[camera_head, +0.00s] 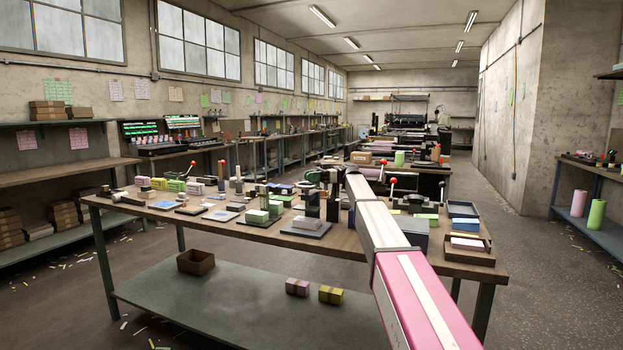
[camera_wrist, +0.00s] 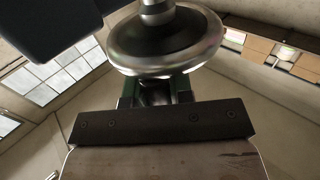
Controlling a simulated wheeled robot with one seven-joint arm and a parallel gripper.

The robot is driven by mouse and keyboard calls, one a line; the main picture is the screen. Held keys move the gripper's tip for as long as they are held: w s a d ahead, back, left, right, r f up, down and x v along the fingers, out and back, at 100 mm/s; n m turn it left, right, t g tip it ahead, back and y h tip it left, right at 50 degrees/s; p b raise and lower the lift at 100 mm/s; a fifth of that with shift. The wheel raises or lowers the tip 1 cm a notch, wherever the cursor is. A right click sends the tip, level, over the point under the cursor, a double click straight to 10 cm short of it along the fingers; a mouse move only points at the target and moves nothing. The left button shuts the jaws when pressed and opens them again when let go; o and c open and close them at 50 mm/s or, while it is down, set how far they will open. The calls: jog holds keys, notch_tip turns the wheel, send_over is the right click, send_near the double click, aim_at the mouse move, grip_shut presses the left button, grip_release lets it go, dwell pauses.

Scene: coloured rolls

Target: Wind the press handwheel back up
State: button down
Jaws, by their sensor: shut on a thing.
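The handwheel (camera_wrist: 165,68) fills the upper middle of the wrist view. It has a shiny metal rim and a dark hub, with a pale spindle (camera_wrist: 156,14) above it. Dark and green parts show just beyond the wheel, over a dark bolted bar (camera_wrist: 162,122). In the head view my arm reaches over the bench, and my gripper (camera_head: 347,173) is at its far end among the small presses. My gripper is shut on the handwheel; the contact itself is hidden. The fingertips are too small and covered to make out.
The workbench (camera_head: 345,243) is crowded with small presses, blocks and trays. A brown box (camera_head: 196,262) and wrapped blocks lie on the lower shelf. The floor on the right is open.

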jog(key=shift+a+n+g+h, duration=0.1)
jog(key=shift+n+g+h, duration=0.2)
jog(key=shift+n+g, duration=0.3)
jog(key=c, duration=1)
grip_release()
